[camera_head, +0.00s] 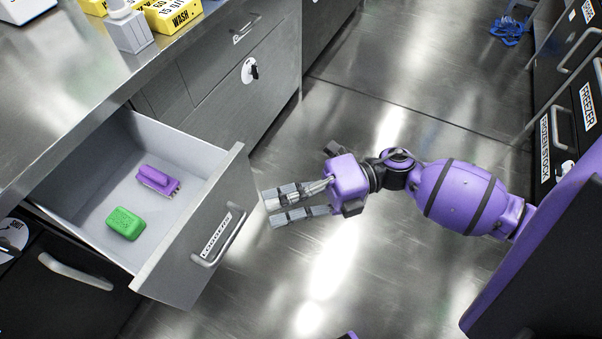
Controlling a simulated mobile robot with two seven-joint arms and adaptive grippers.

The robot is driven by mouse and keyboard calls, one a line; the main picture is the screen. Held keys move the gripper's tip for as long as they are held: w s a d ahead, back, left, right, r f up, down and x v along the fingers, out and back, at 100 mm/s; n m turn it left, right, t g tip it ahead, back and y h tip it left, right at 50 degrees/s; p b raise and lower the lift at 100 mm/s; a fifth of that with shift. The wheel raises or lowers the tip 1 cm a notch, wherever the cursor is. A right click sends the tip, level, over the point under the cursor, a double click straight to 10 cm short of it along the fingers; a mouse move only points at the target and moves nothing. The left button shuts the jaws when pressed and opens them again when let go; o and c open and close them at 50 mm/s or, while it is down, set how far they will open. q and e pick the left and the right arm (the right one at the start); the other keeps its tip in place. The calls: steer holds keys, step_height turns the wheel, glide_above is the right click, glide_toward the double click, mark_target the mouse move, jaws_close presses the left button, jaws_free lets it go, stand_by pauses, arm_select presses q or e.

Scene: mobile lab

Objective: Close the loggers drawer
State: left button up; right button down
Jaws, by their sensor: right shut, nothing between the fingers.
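The loggers drawer (190,245) is pulled out from under the steel counter at the left. Its grey front carries a label and a bar handle (219,247); the label's text is too small to read surely. Inside lie a purple brush-like item (158,180) and a green block (125,223). My right gripper (269,208) is shut and empty. Its fingertips point left at the drawer front, just to the right of it; I cannot tell whether they touch. My left gripper is not in view.
Closed cabinets (225,90) stand behind the drawer. Freezer units (575,125) line the right. A blue coil (510,30) lies far back. The floor between is clear.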

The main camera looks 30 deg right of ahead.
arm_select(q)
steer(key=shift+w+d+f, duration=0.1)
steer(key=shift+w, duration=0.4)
arm_select(e)
steer(key=w+a, duration=0.3)
steer(key=a, duration=0.2)
steer(key=shift+w, duration=0.35)
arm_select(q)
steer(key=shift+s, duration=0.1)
